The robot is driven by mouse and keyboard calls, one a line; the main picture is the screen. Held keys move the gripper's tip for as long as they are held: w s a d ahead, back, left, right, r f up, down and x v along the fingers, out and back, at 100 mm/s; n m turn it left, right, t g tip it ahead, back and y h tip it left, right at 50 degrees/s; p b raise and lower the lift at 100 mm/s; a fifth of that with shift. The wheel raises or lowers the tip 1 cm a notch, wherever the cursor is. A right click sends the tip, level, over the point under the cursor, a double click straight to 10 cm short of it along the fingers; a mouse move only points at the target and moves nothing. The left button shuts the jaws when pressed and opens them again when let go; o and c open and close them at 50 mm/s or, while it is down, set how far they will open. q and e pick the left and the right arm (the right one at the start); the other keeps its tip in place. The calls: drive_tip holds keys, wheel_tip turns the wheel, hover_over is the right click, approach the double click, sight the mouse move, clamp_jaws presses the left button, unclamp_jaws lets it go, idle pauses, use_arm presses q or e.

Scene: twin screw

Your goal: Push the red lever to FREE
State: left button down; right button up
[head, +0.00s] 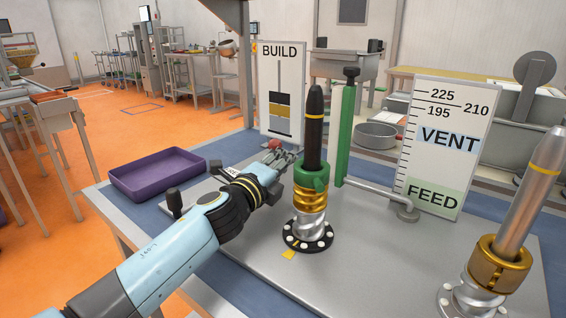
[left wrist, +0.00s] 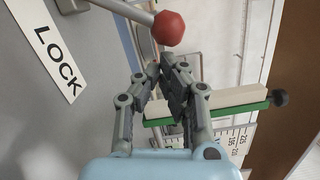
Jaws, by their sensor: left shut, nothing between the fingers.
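In the left wrist view the red knob (left wrist: 168,28) sits on a grey metal rod coming from the upper left. My left gripper (left wrist: 163,74) is shut and empty there, its fingertips close below the knob in the picture. I cannot tell whether they touch it. A white LOCK label (left wrist: 57,52) lies on the grey plate at left. No FREE label shows. My right gripper is in neither view.
A black cylinder on a brass collar with a green clamp (head: 311,187) stands beside my left gripper. A green post (head: 345,135), the BUILD panel (head: 282,65) and the VENT/FEED board (head: 446,120) stand behind. A purple tray (head: 158,184) is at left.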

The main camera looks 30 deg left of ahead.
use_arm(q)
drive_tip(key=shift+r, duration=0.1)
drive_tip(key=shift+a+r+n+p, duration=0.3)
drive_tip(key=shift+n+p, duration=0.1)
drive_tip(key=shift+p, duration=0.2)
drive_tip(key=shift+r, duration=0.15)
drive_tip(key=shift+w+a+r+n+p, duration=0.1)
drive_tip(key=shift+a+r+n+p, duration=0.2)
drive_tip(key=shift+r+n+p, duration=0.45)
drive_tip(key=w+a+r+n+g+p, duration=0.1)
drive_tip(key=a+r+n+p, duration=0.1)
drive_tip(key=a+n+p, duration=0.5)
drive_tip(key=shift+w+a+r+h+p, duration=0.25)
drive_tip(key=shift+a+h+p, duration=0.05)
drive_tip(key=shift+a+p, duration=1.6)
drive_tip(key=shift+n, duration=0.25)
drive_tip(key=shift+s+a, duration=0.1)
